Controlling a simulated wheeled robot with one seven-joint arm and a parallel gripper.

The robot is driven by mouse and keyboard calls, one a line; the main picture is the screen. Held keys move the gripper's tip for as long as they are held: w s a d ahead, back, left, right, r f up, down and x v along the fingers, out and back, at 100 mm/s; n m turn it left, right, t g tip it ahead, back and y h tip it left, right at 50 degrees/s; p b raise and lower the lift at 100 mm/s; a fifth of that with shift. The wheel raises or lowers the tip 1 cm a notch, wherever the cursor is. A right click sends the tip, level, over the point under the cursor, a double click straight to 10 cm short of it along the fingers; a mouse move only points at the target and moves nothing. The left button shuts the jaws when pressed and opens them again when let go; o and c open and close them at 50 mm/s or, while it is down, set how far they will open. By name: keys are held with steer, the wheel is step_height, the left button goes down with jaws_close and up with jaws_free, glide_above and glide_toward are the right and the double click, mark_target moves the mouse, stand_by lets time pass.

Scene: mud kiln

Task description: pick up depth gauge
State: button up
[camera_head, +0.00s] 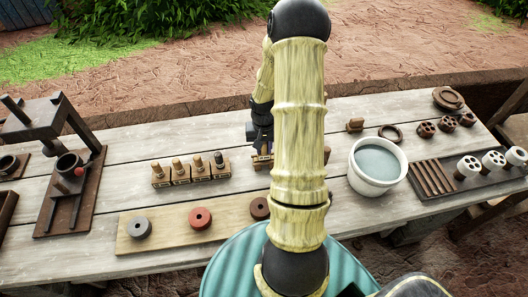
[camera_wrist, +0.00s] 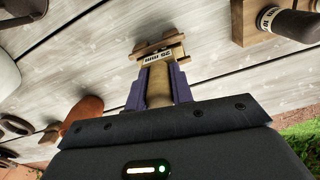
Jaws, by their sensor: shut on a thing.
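In the wrist view my gripper (camera_wrist: 159,84) has its two purple fingers closed around the tan handle of a wooden gauge (camera_wrist: 157,58). The gauge carries a white label that seems to read "25 mm", upside down, and has a wooden crosspiece at its far end. Plank tabletop lies behind it; whether it touches the wood I cannot tell. In the head view my arm covers most of the gripper and the gauge. A row of similar wooden-handled gauges in labelled blocks (camera_head: 190,175) stands just left of my arm.
A white bucket of grey liquid (camera_head: 377,165) stands right of my arm. A board with several rings (camera_head: 170,238) lies in front. A dark press (camera_head: 66,190) stands at left. Bare planks lie behind the gauge row.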

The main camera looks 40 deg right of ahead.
step_height(320, 180, up, 10)
steer(key=shift+r+b, duration=0.1)
steer(key=shift+b, duration=0.2)
stand_by(0.3)
stand_by(0.4)
